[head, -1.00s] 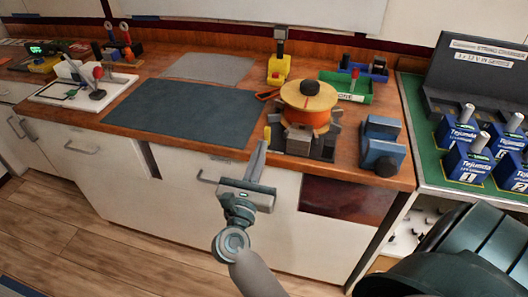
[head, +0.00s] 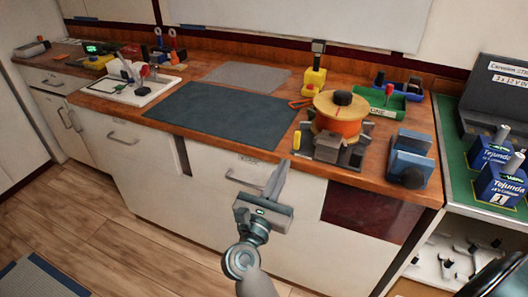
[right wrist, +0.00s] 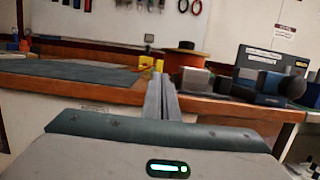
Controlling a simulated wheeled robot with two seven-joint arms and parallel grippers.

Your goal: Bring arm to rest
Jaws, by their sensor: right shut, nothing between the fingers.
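My right gripper (head: 277,180) is in front of the workbench (head: 320,170), low before the white cabinet fronts. Its fingers are together and empty, pointing up toward the bench edge. The right wrist view also shows the closed fingers (right wrist: 161,97), with the bench edge beyond them. The gripper is apart from everything on the bench. My left gripper is not in view.
A dark mat (head: 218,115) lies on the bench. An orange spool (head: 338,117) on a stand and a blue vise (head: 409,158) stand near the front edge. Blue batteries (head: 497,180) are at right. Open floor (head: 130,235) lies at left.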

